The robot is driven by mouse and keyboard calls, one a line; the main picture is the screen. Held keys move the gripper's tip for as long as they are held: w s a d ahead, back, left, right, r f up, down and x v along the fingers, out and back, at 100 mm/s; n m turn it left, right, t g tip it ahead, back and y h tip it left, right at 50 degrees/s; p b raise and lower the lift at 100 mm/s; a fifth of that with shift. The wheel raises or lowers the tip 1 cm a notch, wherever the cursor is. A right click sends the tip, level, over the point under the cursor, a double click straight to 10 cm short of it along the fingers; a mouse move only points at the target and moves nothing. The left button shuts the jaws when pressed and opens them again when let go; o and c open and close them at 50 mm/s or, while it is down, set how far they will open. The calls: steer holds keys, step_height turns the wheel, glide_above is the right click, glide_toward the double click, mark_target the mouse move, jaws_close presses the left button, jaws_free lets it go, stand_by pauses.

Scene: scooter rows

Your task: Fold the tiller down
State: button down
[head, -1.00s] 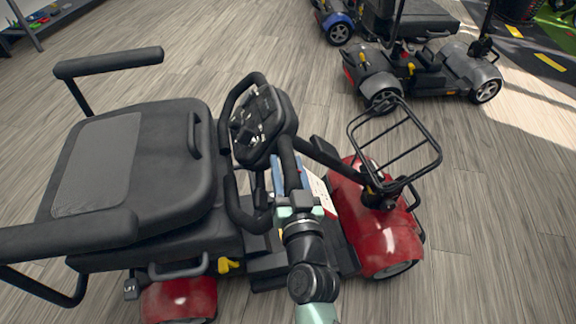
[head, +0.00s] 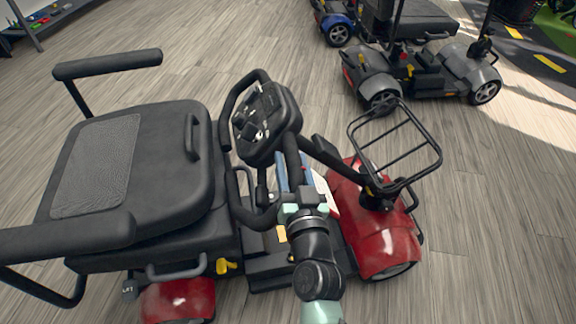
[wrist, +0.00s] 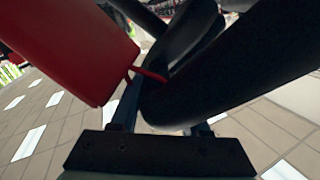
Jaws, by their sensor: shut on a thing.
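The tiller (head: 266,122) of the red scooter (head: 378,234) is black, with a control console and looped handlebars. It stands raised between the seat and the front basket, leaning toward the seat. My gripper (head: 303,194) is at the lower right side of the tiller, shut on a black tube of it. In the wrist view the thick black tiller tube (wrist: 215,75) runs between the fingers, with a red part (wrist: 70,45) beside it at left. The tiller's lower joint is partly hidden by my arm and the tubes.
The black seat (head: 150,150) with its armrests (head: 108,64) is close on the left. A wire basket (head: 400,150) stands over the red front cover. A grey scooter (head: 420,70) is at the back right. The wood floor at right is clear.

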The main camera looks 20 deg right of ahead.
steer(key=shift+s+d+r, duration=0.1)
steer(key=shift+d+r, duration=0.05)
steer(key=shift+d, duration=0.25)
steer(key=shift+s+d+r, duration=0.1)
steer(key=shift+d+r, duration=0.05)
steer(key=shift+d, duration=0.25)
steer(key=c, duration=0.5)
jaws_free()
steer(key=shift+a+f, duration=0.1)
steer(key=shift+w, duration=0.1)
steer(key=shift+a, duration=0.15)
steer(key=shift+v, duration=6.45)
steer(key=shift+a+r, duration=0.2)
